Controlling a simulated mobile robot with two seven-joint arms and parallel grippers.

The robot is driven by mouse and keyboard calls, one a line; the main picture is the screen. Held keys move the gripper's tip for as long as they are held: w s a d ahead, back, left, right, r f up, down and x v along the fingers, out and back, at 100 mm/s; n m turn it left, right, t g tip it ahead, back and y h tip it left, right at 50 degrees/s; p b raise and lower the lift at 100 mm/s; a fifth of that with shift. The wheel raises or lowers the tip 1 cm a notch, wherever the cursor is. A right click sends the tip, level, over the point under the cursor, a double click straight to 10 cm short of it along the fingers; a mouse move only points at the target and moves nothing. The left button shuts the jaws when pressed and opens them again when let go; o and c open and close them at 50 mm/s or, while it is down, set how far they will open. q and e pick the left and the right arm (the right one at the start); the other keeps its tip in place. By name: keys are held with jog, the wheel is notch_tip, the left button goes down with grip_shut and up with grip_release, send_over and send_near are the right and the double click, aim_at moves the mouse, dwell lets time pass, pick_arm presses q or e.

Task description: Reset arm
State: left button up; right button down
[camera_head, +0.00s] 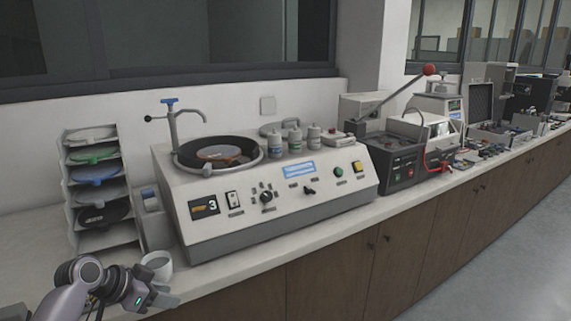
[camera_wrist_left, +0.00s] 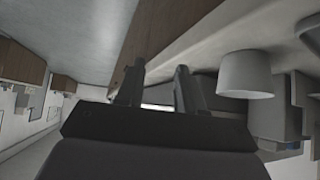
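My left gripper (camera_head: 162,298) is at the lower left of the head view, at the front edge of the counter, just in front of a small white cup (camera_head: 158,264). In the left wrist view my left gripper (camera_wrist_left: 160,75) shows two dark fingers standing apart, with nothing seen held between them. The white cup (camera_wrist_left: 246,75) stands to the right of the fingers in that view, apart from them. My right gripper is in neither view.
A grinding and polishing machine (camera_head: 275,200) fills the middle of the counter (camera_head: 230,270). A rack of coloured discs (camera_head: 75,215) stands left of it. A mounting press (camera_head: 385,160) with a red-knobbed lever and more equipment stand to the right. The floor (camera_head: 500,260) is clear.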

pick_arm(q)
jog(key=w+a+r+n+t+y, duration=0.6)
jog(key=w+a+r+t+y, duration=0.25)
jog(key=a+r+t, duration=0.35)
jog(key=s+d+f+g+h, duration=0.2)
jog(key=s+d+f, duration=0.4)
jog(key=s+f, duration=0.3)
jog(key=s+d+f+g+h, duration=0.2)
jog(key=s+d+f, duration=0.35)
jog(key=f, duration=0.55)
jog(key=s+d+f+g, duration=0.1)
jog(key=s+d+f, duration=0.1)
jog(key=s, duration=0.5)
jog(key=s+d+f+g, duration=0.1)
jog(key=s+d+f, duration=0.1)
jog(key=s, duration=0.6)
jog(key=s+d+f+g, duration=0.1)
jog(key=s+d+f, duration=0.1)
jog(key=s+f, duration=0.2)
jog(key=s+h, duration=0.1)
jog(key=s, duration=0.2)
jog(key=shift+s+d+g, duration=0.4)
jog(key=shift+f, duration=0.1)
